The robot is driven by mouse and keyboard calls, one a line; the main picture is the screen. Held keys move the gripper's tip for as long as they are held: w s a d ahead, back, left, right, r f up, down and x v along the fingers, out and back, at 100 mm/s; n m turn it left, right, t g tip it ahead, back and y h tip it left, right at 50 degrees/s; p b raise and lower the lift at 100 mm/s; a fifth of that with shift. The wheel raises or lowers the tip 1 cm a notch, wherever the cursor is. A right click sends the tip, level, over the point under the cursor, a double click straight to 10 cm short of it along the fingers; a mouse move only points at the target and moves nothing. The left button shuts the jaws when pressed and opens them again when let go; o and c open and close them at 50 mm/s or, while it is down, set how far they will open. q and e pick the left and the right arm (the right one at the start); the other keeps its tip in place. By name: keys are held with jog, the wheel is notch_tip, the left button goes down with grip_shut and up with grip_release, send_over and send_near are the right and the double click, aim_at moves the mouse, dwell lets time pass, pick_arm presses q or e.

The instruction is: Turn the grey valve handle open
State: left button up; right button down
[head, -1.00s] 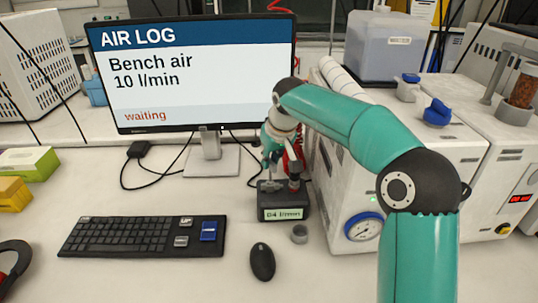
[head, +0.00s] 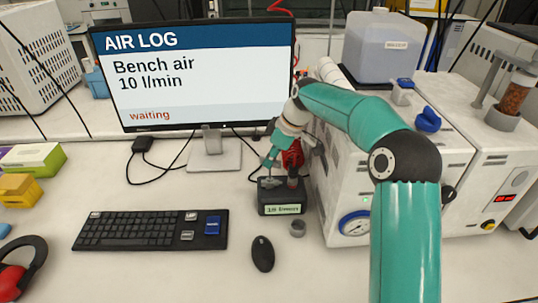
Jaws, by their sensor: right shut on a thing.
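A small dark valve block (head: 284,209) with a pale label stands on the bench, between the monitor stand and the white machine. My right gripper (head: 272,164) comes down over it from the right and is shut at its top. The fingers and a red part behind them cover most of the grey valve handle (head: 269,182), so its exact angle is hard to tell. The label on the block is too small to read surely. The monitor (head: 200,75) reads "AIR LOG, Bench air 10 l/min, waiting". My left gripper is out of view.
Black and red ear defenders (head: 35,249) lie at the lower left.

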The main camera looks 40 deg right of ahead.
jog(key=shift+d+r, duration=0.15)
dwell(0.3)
jog(key=c, duration=1.2)
grip_release()
notch_tip(320, 180, up, 10)
jog(key=shift+w+f, duration=0.1)
